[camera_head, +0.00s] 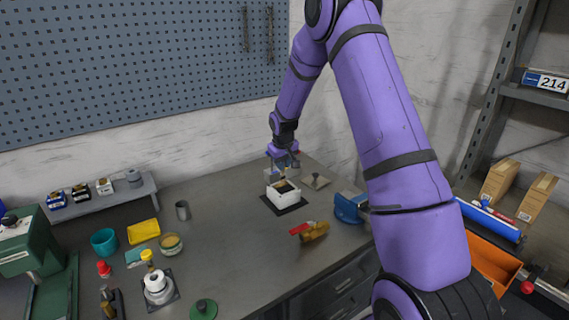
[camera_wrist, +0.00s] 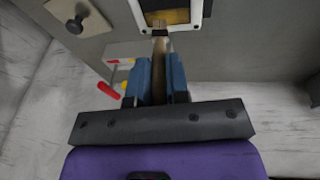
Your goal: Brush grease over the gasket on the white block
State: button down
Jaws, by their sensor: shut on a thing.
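The white block (camera_head: 279,200) sits on a black mat (camera_head: 296,208) at the back right of the bench. Its top has a dark-rimmed opening with a yellow-brown inside; the gasket itself is too small to make out. The block (camera_wrist: 201,14) also shows at the top of the wrist view. My gripper (camera_head: 284,165) is just above and behind the block. In the wrist view its blue fingers (camera_wrist: 161,80) are shut on a brown brush handle (camera_wrist: 160,62). The brush's far end reaches the near edge of the block; I cannot tell whether it touches.
A round tin (camera_head: 171,241) with pale yellow contents stands left of centre, near a teal cup (camera_head: 104,241) and a grey cup (camera_head: 182,210). A brown and red tool (camera_head: 312,231) and a blue object (camera_head: 348,207) lie right of the block. The bench between is clear.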

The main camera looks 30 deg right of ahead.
jog(key=shift+a, duration=0.5)
jog(key=shift+a, duration=0.65)
jog(key=shift+a, duration=0.1)
jog(key=shift+a, duration=0.5)
jog(key=shift+s, duration=0.2)
jog(key=shift+s, duration=0.4)
jog(key=shift+s, duration=0.15)
